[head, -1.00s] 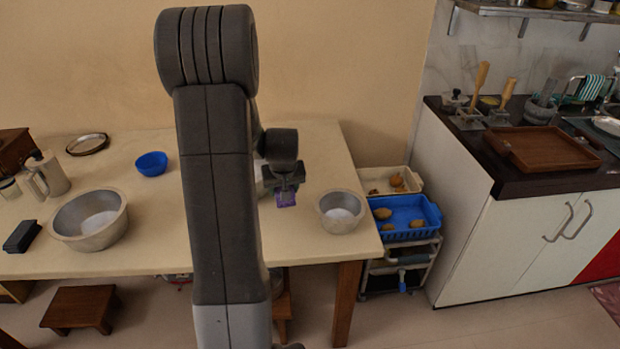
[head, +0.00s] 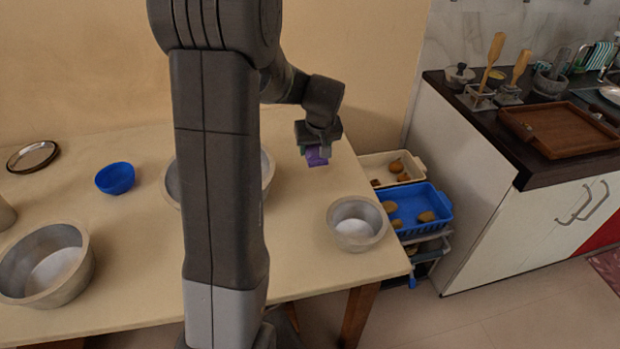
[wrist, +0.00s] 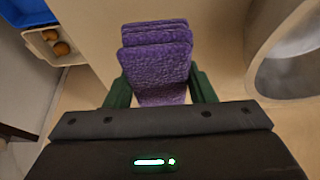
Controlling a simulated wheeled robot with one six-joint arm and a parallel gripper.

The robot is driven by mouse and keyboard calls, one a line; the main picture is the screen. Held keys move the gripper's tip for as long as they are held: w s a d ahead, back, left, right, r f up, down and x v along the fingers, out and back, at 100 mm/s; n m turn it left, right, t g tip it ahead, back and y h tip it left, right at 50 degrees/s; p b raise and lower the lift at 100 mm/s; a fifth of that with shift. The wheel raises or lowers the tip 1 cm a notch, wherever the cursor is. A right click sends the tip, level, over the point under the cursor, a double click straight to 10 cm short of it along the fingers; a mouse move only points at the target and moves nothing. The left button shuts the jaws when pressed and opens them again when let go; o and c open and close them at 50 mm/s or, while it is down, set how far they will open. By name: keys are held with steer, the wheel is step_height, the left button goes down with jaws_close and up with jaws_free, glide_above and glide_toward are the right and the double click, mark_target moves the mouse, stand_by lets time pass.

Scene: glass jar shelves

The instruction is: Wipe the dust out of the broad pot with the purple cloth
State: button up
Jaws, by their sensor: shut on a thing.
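The purple cloth (head: 317,156) is held by my gripper (head: 318,147), above the right part of the table. In the wrist view the folded purple cloth (wrist: 157,55) sits between the green fingers of my gripper (wrist: 160,90), which are shut on it. A wide metal pot (head: 267,172) stands left of the gripper, mostly hidden behind my arm. Another wide metal pot (head: 75,270), with a pale patch inside, stands at the left. A smaller metal pot (head: 370,240), also pale inside, stands at the front right. Which is the broad pot I cannot tell for sure. The cloth touches none of them.
A blue bowl (head: 115,178) and a metal plate (head: 33,157) lie at the back left of the table (head: 130,260). A blue basket (head: 440,208) and a cream tray (head: 372,163) stand beyond the right edge. A metal rim (wrist: 262,50) shows in the wrist view.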

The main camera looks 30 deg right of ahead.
mark_target(313, 179)
steer(key=shift+s, duration=0.1)
step_height(313, 179, down, 10)
steer(key=shift+r, duration=0.2)
stand_by(0.3)
steer(key=shift+f+b, duration=0.35)
steer(key=shift+b, duration=0.3)
steer(key=shift+f, duration=0.1)
steer(key=o, duration=0.9)
steer(key=shift+r, duration=0.2)
